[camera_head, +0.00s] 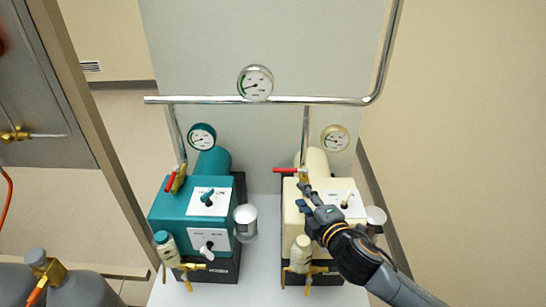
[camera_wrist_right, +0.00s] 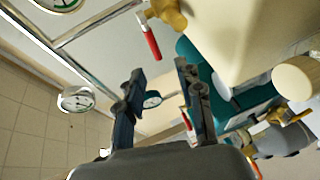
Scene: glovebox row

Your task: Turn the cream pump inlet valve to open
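The cream pump (camera_head: 293,214) stands on the right of the bench in the head view. Its inlet valve has a red handle (camera_head: 287,170) that points left, across the vertical pipe above the pump. In the right wrist view the red handle (camera_wrist_right: 152,43) hangs from a brass valve body (camera_wrist_right: 168,12) at the top, beyond the fingertips. My right gripper (camera_head: 304,196) is over the cream pump's front, just below the valve in the picture. In the wrist view the right gripper (camera_wrist_right: 160,70) is open, with nothing between its fingers. My left gripper is out of view.
A teal pump (camera_head: 180,207) with its own red-handled valve (camera_head: 171,183) stands to the left. A silver header pipe (camera_head: 210,100) with a gauge (camera_head: 255,83) runs behind. Cream oil bottles (camera_head: 300,255) and metal canisters (camera_head: 245,220) crowd the pumps. Grey cylinders (camera_head: 85,285) stand at the lower left.

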